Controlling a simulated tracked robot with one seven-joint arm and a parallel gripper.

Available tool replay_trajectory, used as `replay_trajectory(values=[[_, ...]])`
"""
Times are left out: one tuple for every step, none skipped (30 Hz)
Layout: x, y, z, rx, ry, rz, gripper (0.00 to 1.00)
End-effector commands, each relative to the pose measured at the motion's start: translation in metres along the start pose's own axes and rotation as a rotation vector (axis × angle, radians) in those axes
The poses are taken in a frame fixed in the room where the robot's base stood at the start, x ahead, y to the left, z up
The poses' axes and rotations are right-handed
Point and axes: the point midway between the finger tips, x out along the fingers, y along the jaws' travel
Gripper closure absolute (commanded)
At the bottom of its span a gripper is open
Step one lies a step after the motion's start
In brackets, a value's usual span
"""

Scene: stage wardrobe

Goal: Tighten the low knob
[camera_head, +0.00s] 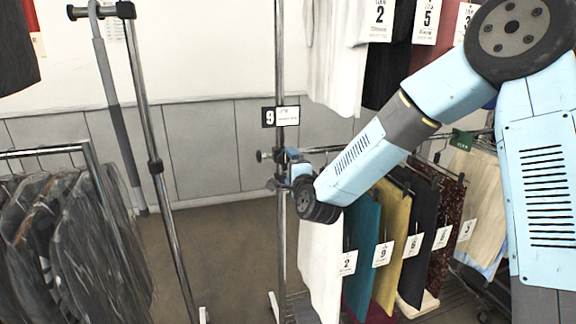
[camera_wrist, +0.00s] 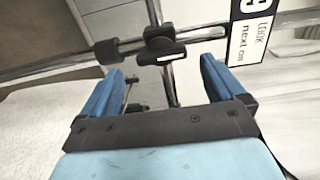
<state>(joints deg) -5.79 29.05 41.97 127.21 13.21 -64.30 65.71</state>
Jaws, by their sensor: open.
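A black knob (camera_wrist: 165,48) with a pale mark on its face sits where a rail crosses a chrome upright, in the wrist view. My gripper (camera_wrist: 160,72) is open, with one blue finger on each side and the knob ahead between the fingertips. Nothing is held, and I see no touch on the knob. In the head view my gripper (camera_head: 282,168) is at the upright (camera_head: 280,80), below the number 9 sign (camera_head: 281,116). There my gripper largely hides the knob. Which knob is the low one cannot be told from these frames alone.
Hanging garments (camera_head: 392,235) with number tags fill the right. Another rack's upright (camera_head: 160,195) and dark covered clothes (camera_head: 70,245) stand left. Bare floor (camera_head: 225,240) lies between the racks.

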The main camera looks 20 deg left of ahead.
Motion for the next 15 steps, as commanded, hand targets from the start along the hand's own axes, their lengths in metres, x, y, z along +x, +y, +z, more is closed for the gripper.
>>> replay_trajectory(values=[[-0.011,0.000,0.000,-0.003,0.000,0.000,0.04],[-0.018,0.000,0.000,-0.003,0.000,0.000,0.04],[-0.025,0.000,0.000,-0.002,0.000,0.000,0.04],[-0.032,0.000,0.000,-0.002,0.000,0.002,0.04],[-0.037,0.000,0.000,-0.002,0.000,0.000,0.04],[-0.045,0.000,0.000,-0.003,0.000,0.000,0.04],[-0.051,0.000,0.000,-0.002,0.000,0.000,0.04],[-0.057,0.001,0.000,-0.002,-0.001,0.001,0.04],[-0.064,0.000,0.000,-0.002,-0.001,0.000,0.04],[-0.069,0.001,0.000,-0.002,-0.001,0.001,0.04],[-0.073,0.001,0.000,-0.002,0.000,0.001,0.04],[-0.079,0.001,0.000,-0.002,0.000,0.001,0.04],[-0.083,0.001,0.000,-0.002,-0.001,0.001,0.04],[-0.086,0.001,0.000,-0.001,0.000,0.001,0.04],[-0.090,0.001,0.000,-0.001,0.000,0.001,0.04]])
